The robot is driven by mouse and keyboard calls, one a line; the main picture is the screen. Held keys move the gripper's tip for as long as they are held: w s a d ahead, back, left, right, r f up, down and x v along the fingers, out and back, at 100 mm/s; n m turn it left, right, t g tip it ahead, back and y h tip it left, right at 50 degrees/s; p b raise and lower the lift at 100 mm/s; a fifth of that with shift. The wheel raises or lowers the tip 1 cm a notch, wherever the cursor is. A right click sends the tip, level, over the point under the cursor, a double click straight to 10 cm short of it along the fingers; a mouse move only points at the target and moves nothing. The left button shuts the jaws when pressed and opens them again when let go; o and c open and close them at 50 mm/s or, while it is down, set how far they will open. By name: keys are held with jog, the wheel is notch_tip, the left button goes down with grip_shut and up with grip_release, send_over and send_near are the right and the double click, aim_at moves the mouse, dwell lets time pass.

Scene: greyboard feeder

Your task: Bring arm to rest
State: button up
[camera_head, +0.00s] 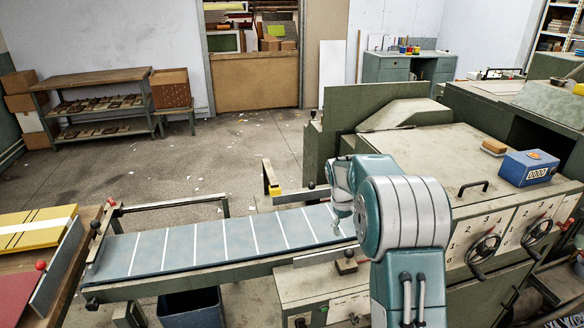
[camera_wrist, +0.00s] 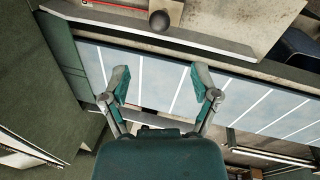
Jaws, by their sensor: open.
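My gripper (camera_wrist: 163,82) is open and empty in the wrist view, its two teal fingers spread apart over the conveyor belt. The belt (camera_wrist: 258,100) is blue-grey with white cross lines, and nothing lies between the fingers. In the head view my arm rises at the lower right of centre and bends over toward the right end of the belt (camera_head: 180,246).
A large green-grey machine (camera_head: 420,148) with handwheels and a blue counter box (camera_head: 528,167) stands at the right. A table at the left holds yellow boards (camera_head: 38,228). A blue bin (camera_head: 190,307) sits below the belt. The floor (camera_head: 225,150) behind the belt is open, with scattered scraps.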

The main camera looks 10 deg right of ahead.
jog(key=s+a+r+m+t, duration=0.1)
jog(key=s+a+r, duration=0.3)
jog(key=s+r, duration=0.3)
jog(key=s+a+r+t, duration=0.1)
jog(key=s+a+r, duration=0.3)
jog(key=s+r, duration=0.3)
jog(key=s+a+t+y, duration=0.1)
jog(key=s+a, duration=0.2)
jog(key=s, duration=0.7)
jog(key=s+a+m+t+y, duration=0.1)
jog(key=s+a+t, duration=0.1)
jog(key=s, duration=0.7)
jog(key=shift+s+a+r+m, duration=0.3)
jog(key=shift+s+a+r, duration=0.1)
jog(key=shift+a, duration=0.45)
